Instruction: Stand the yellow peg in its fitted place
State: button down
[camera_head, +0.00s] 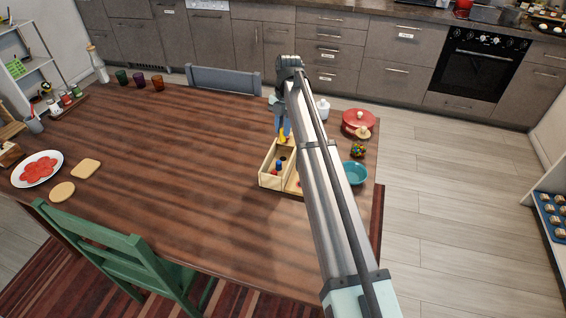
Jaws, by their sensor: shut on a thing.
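My gripper (283,131) points down above the back part of a light wooden box (269,182) on the table. It is shut on the yellow peg (283,138), of which a small yellow part shows below the fingers. I cannot tell whether the peg touches the box. A blue peg (279,163) and a red peg (278,172) stand in the box's left compartment. A dark spot, perhaps a hole, lies near them. My arm hides much of the box's right side, and the yellow peg's place cannot be made out.
Right of my arm are a teal bowl (354,173), a red pot (358,121) and a small multicoloured thing (358,150). A white jar (322,108) stands behind. The table (180,150) left of the box is clear. A plate of red slices (40,169) lies far left.

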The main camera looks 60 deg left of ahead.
jog(key=shift+n, duration=1.2)
jog(key=shift+f+n, duration=0.25)
jog(key=shift+n, duration=0.05)
jog(key=shift+f, duration=4.8)
jog(key=shift+f, duration=0.15)
jog(key=c, duration=1.3)
grip_release()
jog(key=r, duration=0.4)
jog(key=w+r, duration=0.1)
jog(key=r, duration=0.3)
jog(key=a+r, duration=0.1)
jog(key=r, duration=0.3)
jog(key=shift+w+a+r, duration=0.1)
jog(key=shift+w, duration=0.05)
